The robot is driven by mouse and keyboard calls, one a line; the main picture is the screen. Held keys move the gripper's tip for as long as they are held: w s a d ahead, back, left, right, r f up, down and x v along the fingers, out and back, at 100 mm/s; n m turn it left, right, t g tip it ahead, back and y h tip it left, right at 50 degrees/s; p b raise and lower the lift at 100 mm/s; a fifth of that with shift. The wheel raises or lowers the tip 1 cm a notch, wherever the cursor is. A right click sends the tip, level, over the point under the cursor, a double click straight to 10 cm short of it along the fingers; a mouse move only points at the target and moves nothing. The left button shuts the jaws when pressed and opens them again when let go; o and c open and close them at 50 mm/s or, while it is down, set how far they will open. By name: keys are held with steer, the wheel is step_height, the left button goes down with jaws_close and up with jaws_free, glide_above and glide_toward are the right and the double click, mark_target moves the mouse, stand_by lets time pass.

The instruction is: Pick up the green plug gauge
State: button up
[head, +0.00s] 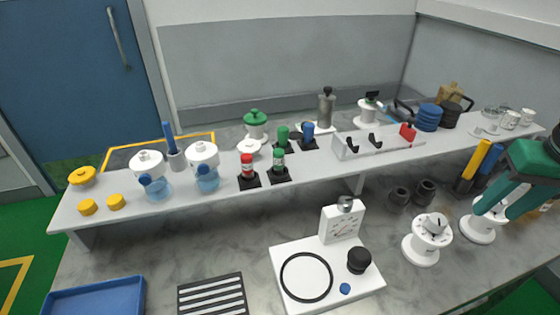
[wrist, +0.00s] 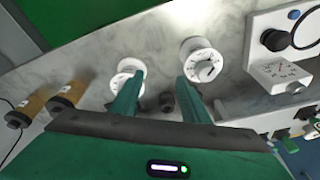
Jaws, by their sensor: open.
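Two green upright cylinders stand in black square bases on the raised white shelf in the head view. The front one (head: 278,160) has a pale band and stands beside a similar red one (head: 247,165). The rear one (head: 282,137) stands beside a blue one (head: 307,130). I cannot tell for certain which green cylinder is the plug gauge. My gripper (head: 496,210) is at the far right, well away from both, over the lower bench. In the wrist view my gripper (wrist: 161,76) is open and empty, with its fingers apart near two white dials.
White dials (head: 427,240) stand on the lower bench under my gripper. Yellow (head: 478,160) and blue tall cylinders stand close by it. A white hook rack (head: 350,148) and a green-topped jar (head: 255,124) share the shelf. A white gauge stand (head: 283,268) sits front centre.

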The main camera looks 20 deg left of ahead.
steer(key=w+a+r+n+t+y, duration=0.1)
steer(key=w+a+r+n, duration=0.15)
steer(key=a, duration=0.45)
steer(key=w+a+r+n+y, duration=0.1)
steer(key=w+a+n, duration=0.15)
steer(key=a, duration=0.45)
steer(key=n+y, duration=0.3)
steer(key=n, duration=0.4)
glide_toward(281, 152)
steer(key=shift+g, duration=0.3)
steer(key=x, duration=0.5)
steer(key=shift+w+a, duration=0.15)
steer(key=shift+w, duration=0.1)
steer(key=shift+x, duration=3)
steer(key=shift+w, duration=0.1)
jaws_close()
